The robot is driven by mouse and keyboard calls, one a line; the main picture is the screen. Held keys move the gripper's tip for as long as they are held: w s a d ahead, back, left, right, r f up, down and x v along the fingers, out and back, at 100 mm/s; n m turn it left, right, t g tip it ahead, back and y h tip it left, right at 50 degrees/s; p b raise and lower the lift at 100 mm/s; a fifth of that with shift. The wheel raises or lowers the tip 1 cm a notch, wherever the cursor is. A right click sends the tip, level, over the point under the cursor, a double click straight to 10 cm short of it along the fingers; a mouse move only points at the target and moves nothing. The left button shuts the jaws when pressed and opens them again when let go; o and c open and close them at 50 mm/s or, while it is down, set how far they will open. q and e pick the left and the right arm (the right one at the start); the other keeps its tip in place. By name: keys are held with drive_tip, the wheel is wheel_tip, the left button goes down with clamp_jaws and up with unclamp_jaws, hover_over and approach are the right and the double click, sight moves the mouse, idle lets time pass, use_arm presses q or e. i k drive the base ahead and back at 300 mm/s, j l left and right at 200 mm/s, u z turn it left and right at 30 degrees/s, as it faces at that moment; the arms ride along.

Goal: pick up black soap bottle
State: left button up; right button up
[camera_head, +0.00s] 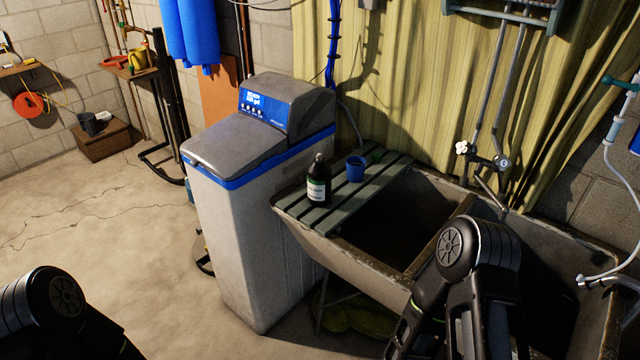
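The black soap bottle (318,181) stands upright on the slatted rack (290,203) at the left end of the sink. It has a dark cap and a pale label. A blue cup (355,168) stands just right of it. My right arm comes in at the bottom right, in front of the sink, apart from the bottle. My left arm shows at the bottom left corner, far from the bottle. Neither gripper's fingertips show, so I cannot see their state.
A tall grey water softener (250,230) with a blue band stands left of the sink, close to the rack. The deep stone sink (350,262) has a raised rim. Pipes and a tap (484,157) rise behind it. Concrete floor (110,225) is open at the left.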

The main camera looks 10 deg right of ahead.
sight(319, 173)
drive_tip(key=i+j+z, duration=0.1)
drive_tip(key=z, duration=0.4)
drive_tip(key=j+z, duration=0.15)
drive_tip(key=z, duration=0.3)
drive_tip(key=i+j+z, duration=0.15)
drive_tip(key=j+z, duration=0.3)
drive_tip(key=j, duration=0.7)
drive_tip(key=j+z, duration=0.4)
drive_tip(key=j, duration=2.15)
